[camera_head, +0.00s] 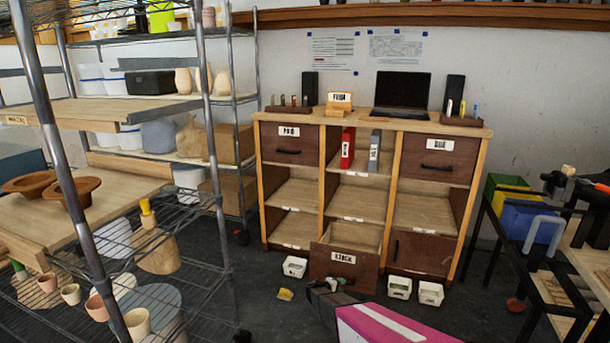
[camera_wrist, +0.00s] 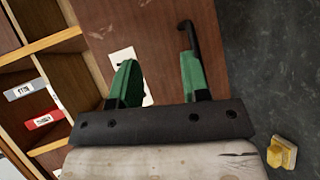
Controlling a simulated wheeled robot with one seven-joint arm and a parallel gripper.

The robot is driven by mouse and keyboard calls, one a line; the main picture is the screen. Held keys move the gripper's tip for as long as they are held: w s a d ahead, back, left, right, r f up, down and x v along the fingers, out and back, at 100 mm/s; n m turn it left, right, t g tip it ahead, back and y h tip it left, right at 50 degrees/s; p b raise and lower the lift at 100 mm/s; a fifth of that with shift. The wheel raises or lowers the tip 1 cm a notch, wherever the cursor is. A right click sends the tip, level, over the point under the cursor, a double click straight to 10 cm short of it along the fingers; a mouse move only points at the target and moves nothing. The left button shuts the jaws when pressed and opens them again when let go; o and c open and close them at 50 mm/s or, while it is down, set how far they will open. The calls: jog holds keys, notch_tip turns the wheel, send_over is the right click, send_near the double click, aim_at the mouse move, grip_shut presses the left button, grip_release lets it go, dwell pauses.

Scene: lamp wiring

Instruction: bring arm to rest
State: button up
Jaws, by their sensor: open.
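My gripper (camera_wrist: 158,72) shows in the wrist view with two green fingers spread apart and nothing visible between them. It faces the brown front of the pulled-out bottom middle drawer (camera_head: 330,264), which carries a white label. A black drawer handle (camera_wrist: 186,27) lies by the tip of the right finger; I cannot tell whether they touch. In the head view my gripper (camera_head: 327,286) is low in front of that drawer, near the floor. The drawer stands open and its inside looks empty from here.
The wooden cabinet (camera_head: 362,122) holds a red binder (camera_head: 347,148) and a grey binder (camera_head: 374,151). Small white bins (camera_head: 294,267) and a yellow item (camera_head: 285,294) lie on the floor. A wire shelf (camera_head: 208,110) stands left, a workbench (camera_head: 575,265) right. Some floor between is clear.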

jog(key=s+d+r+m+g+y, duration=0.2)
jog(key=s+d+r+m+g, duration=0.1)
jog(key=s+r, duration=0.55)
jog(key=s+d+r+m+g+y, duration=0.1)
jog(key=s+d+r+m+g, duration=0.2)
jog(key=s+r, duration=0.55)
jog(key=s+a+r+g+y, duration=0.1)
jog(key=s+a+r+y, duration=0.1)
jog(key=s+r+y, duration=0.2)
jog(key=s+a+r+m+g+y, duration=0.1)
jog(key=s+a+r+y, duration=0.2)
jog(key=s+r, duration=0.5)
jog(key=s+y, duration=0.1)
jog(key=s, duration=0.2)
jog(key=shift+s+r, duration=0.15)
jog(key=shift+s, duration=0.05)
